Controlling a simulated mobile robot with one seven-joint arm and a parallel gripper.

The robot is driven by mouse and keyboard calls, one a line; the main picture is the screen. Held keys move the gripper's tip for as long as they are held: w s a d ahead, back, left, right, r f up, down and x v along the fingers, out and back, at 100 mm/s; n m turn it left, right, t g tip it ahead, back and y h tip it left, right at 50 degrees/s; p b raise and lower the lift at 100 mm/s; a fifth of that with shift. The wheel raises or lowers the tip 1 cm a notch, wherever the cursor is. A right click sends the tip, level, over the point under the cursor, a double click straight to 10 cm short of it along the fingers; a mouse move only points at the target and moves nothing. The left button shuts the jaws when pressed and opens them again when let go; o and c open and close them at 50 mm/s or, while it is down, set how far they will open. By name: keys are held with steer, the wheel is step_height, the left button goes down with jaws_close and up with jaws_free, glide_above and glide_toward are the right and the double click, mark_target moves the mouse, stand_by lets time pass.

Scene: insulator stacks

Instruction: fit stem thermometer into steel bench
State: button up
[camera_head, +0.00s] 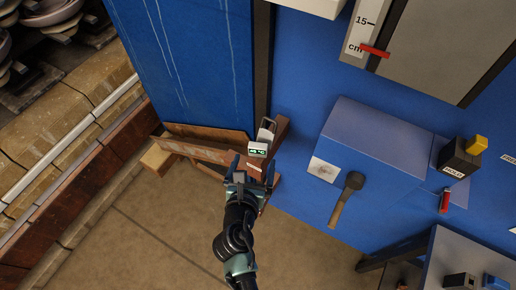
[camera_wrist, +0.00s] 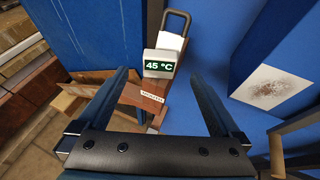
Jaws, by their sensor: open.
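The stem thermometer (camera_head: 258,149) has a pale body, a display reading 45 °C in green and a grey loop handle. It stands at the brown, rusty steel bench (camera_head: 205,152); its stem is hidden, so I cannot tell whether it sits in the bench. In the wrist view the thermometer (camera_wrist: 162,63) shows ahead, in the gap between the fingertips. My gripper (camera_head: 254,163) is open, with its fingers pointing at the thermometer; I see no finger closed on it. In the wrist view my gripper (camera_wrist: 161,75) shows its two dark fingers wide apart. The bench (camera_wrist: 148,100) bears a small white label.
A blue box with a lever (camera_head: 347,195) projects from the blue wall on the right. A blue panel (camera_head: 190,60) rises behind the bench. A grey cabinet (camera_head: 470,250) stands at lower right. The floor (camera_head: 150,225) at lower left is clear.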

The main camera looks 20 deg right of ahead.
mark_target(257, 151)
steer(key=shift+x, duration=2.85)
jaws_close()
